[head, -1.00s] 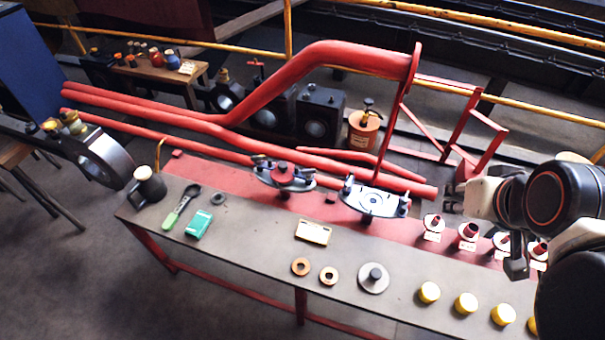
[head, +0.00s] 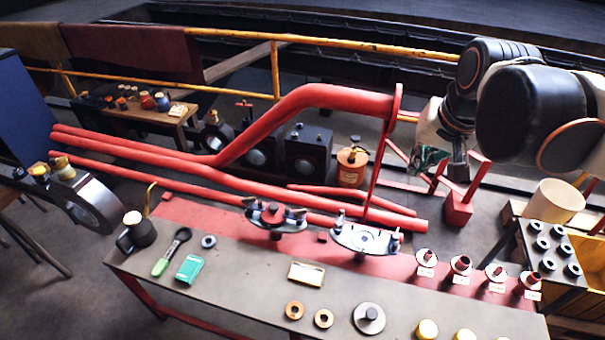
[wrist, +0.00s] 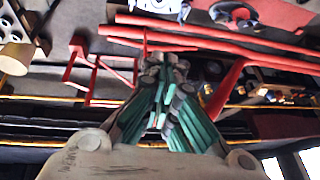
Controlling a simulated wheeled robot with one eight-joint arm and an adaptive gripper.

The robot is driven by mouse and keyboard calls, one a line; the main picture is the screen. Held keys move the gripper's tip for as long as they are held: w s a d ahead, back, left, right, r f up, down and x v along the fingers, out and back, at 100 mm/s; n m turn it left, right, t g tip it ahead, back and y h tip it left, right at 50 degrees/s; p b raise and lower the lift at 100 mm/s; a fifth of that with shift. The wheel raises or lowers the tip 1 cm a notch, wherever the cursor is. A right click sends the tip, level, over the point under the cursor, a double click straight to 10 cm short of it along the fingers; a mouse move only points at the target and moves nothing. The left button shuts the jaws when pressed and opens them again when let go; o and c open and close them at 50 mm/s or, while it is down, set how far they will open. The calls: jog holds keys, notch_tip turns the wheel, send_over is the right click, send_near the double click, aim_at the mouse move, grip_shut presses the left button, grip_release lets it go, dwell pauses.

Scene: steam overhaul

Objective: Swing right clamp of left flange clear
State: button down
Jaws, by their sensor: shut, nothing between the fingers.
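The left flange (head: 268,226) sits on the red strip of the bench, with a dark red piece at its middle. Its right clamp (head: 295,214) is a small grey lever on the flange's right end; its exact angle is too small to tell. A matching clamp (head: 250,201) is on the left end. In the wrist view the left flange (wrist: 233,13) shows at the top. My gripper (head: 428,162) is raised behind and to the right of the bench, well away from the flange. In the wrist view its green-sided fingers (wrist: 166,72) are together and empty.
A second, lighter flange (head: 365,239) stands right of the left one. Red pipes (head: 240,178) run behind both, with a tall upright pipe flange (head: 391,120). Labelled red-topped fittings (head: 460,264) line the bench's right. An oil can (head: 136,233) stands at the left end.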

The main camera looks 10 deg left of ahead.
jog(key=w+a+f+m+g+p, duration=0.1)
jog(key=w+a+f+g, duration=0.15)
jog(key=w+a, duration=0.5)
jog(key=w+a+f+m+g+p, duration=0.15)
jog(key=w+a+f, duration=0.25)
jog(key=w, duration=0.7)
jog(key=w+a+f+g, duration=0.1)
jog(key=w+a+f, duration=0.1)
jog(key=a+f, duration=0.2)
jog(key=w+a+f+m+g, duration=0.1)
jog(key=a+f, duration=0.3)
jog(key=f, duration=0.6)
jog(key=w+a+f+m+p, duration=0.1)
jog(key=w+a+f, duration=0.3)
jog(key=f, duration=0.4)
jog(key=shift+a+g+y, duration=0.3)
jog(key=shift+a+g, duration=0.1)
jog(key=shift+a, duration=0.05)
jog(key=shift+f+m, duration=0.15)
jog(key=shift+m, duration=0.1)
